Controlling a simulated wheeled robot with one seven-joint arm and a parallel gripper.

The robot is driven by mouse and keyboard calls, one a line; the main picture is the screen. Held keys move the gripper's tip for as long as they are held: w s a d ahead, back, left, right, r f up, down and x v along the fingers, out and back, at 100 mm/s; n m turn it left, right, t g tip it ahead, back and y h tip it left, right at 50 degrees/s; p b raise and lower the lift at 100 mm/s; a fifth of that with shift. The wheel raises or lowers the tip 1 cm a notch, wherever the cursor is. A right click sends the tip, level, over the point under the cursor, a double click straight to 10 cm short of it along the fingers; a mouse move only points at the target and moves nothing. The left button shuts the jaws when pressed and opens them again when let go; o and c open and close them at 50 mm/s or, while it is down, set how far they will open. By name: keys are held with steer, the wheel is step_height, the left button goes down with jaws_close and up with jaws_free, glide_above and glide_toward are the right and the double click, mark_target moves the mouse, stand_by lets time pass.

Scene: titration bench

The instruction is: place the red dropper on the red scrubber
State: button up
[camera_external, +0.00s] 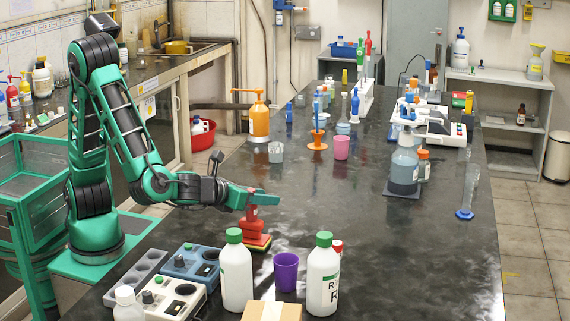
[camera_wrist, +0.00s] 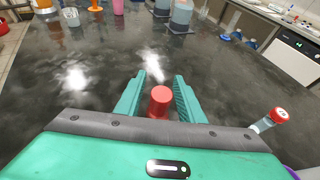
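The red dropper (camera_external: 251,213) stands upright at my gripper and appears to rest on top of the red scrubber (camera_external: 253,228). The red scrubber lies with yellow and dark layers beneath it on the black bench. In the wrist view, a round red top (camera_wrist: 160,98), seemingly the dropper's, sits between my fingers. My gripper (camera_external: 264,197) is open around it, and the wrist view shows gaps between both fingers (camera_wrist: 158,84) and the red top. The scrubber and the dropper's lower end are hidden in the wrist view.
A purple cup (camera_external: 286,272) and green-capped bottles (camera_external: 236,272) (camera_external: 323,275) stand near the front. Grey and blue instruments (camera_external: 190,263) stand left of them. An orange pump bottle (camera_external: 259,121) and pink cup (camera_external: 341,147) stand farther back. The bench middle is clear.

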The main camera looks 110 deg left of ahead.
steer(key=v, duration=1.2)
steer(key=s+d+f+n+g+h, duration=0.3)
steer(key=s+f+n+g+h, duration=0.1)
steer(key=s+f+n+h, duration=0.4)
steer(key=s+d+r+n+g+h, duration=0.1)
steer(key=s+d+n, duration=0.3)
steer(key=s, duration=0.6)
steer(key=s+d+n+g+h, duration=0.1)
steer(key=s+d+n, duration=0.3)
steer(key=s, duration=0.6)
steer(key=shift+r+n+g+h, duration=0.3)
steer(key=shift+r+n+h, duration=0.1)
steer(key=shift+n+h, duration=0.35)
steer(key=shift+w, duration=0.1)
